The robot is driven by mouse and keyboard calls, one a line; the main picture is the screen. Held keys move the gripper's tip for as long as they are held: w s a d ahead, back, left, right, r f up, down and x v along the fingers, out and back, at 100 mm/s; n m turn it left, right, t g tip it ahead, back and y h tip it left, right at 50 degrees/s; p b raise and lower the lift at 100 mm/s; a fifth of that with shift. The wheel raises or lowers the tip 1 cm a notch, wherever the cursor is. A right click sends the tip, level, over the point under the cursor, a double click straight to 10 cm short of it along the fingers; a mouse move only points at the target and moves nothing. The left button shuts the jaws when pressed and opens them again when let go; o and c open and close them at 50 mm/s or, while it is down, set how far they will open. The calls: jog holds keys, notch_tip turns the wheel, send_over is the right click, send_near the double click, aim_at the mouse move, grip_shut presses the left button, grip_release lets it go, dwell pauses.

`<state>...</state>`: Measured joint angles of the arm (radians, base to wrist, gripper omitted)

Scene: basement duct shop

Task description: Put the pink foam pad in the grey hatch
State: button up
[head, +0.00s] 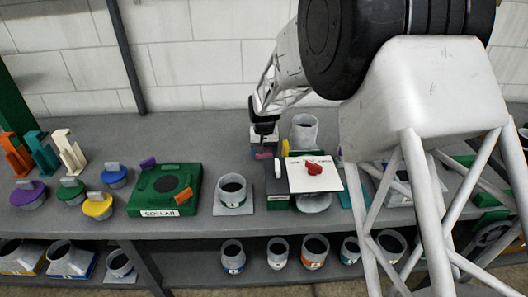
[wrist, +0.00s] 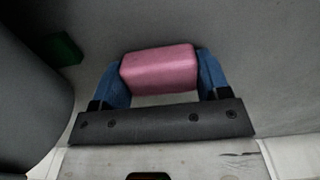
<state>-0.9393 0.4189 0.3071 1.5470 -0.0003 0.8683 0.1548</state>
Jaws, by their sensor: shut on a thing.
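My gripper (head: 265,148) is over the back middle of the grey bench. In the wrist view its two blue fingers (wrist: 160,66) are shut on the pink foam pad (wrist: 158,70), one at each end of the block. No part is clearly marked as the grey hatch. A grey collar with a dark round opening on a square base (head: 232,190) stands left of and nearer than my gripper.
A white panel with a red knob (head: 301,181) lies close right of my gripper, and a grey duct piece (head: 304,130) stands behind it. A green box marked COLLAR (head: 146,203) and several knobbed lids are left. My arm hides much of the right side.

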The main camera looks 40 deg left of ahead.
jog(key=shift+f, duration=0.15)
jog(key=o, duration=0.9)
notch_tip(320, 180, up, 12)
dwell(0.3)
jog(key=shift+c, duration=0.4)
